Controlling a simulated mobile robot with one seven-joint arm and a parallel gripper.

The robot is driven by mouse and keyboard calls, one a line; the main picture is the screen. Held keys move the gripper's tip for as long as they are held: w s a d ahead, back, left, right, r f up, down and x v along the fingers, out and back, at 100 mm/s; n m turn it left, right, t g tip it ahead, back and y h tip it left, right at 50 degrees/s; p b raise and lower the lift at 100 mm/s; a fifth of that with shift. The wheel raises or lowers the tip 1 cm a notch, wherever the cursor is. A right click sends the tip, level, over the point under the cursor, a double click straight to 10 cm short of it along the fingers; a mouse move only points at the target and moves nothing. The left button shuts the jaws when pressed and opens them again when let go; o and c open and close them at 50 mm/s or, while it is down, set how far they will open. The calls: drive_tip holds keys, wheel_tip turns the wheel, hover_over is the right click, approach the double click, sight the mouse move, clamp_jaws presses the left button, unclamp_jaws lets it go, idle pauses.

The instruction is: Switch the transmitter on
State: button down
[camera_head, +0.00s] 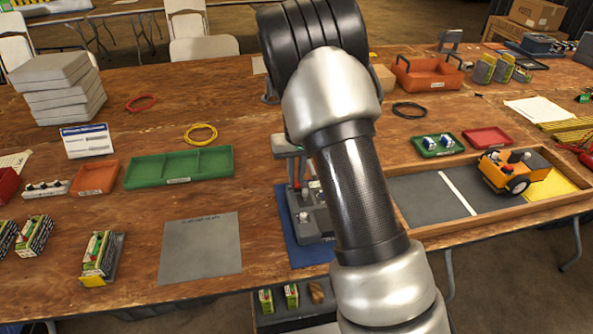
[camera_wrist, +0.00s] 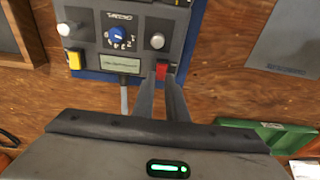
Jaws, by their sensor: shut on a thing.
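The transmitter is a grey box (camera_wrist: 97,38) at the top of the wrist view. Its face carries a blue dial (camera_wrist: 118,34), two pale round knobs and a yellow part (camera_wrist: 74,57) at one edge. My gripper (camera_wrist: 161,78) reaches its near edge, with its two fingertips closed around a small red switch (camera_wrist: 162,71). The exact switch position is hard to tell. In the camera_head view the transmitter (camera_head: 310,217) lies on a blue mat (camera_head: 297,253), partly hidden by my arm. My gripper is above its far edge there.
A green divided tray (camera_head: 180,181) and an orange tray (camera_head: 95,178) stand left of the transmitter. A grey mat (camera_head: 200,250) lies nearer. At right, a wooden-framed pit (camera_head: 430,232) holds an orange wheeled vehicle (camera_head: 510,172). Small boxes (camera_head: 292,296) lie on a shelf at the front.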

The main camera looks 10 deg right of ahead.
drive_tip(key=c, duration=1.8)
unclamp_jaws()
drive_tip(key=shift+o, duration=0.2)
wheel_tip(320, 180, up, 17)
drive_tip(key=s+p, duration=0.2)
drive_tip(key=shift+s+r+p, duration=0.15)
drive_tip(key=shift+p, duration=0.25)
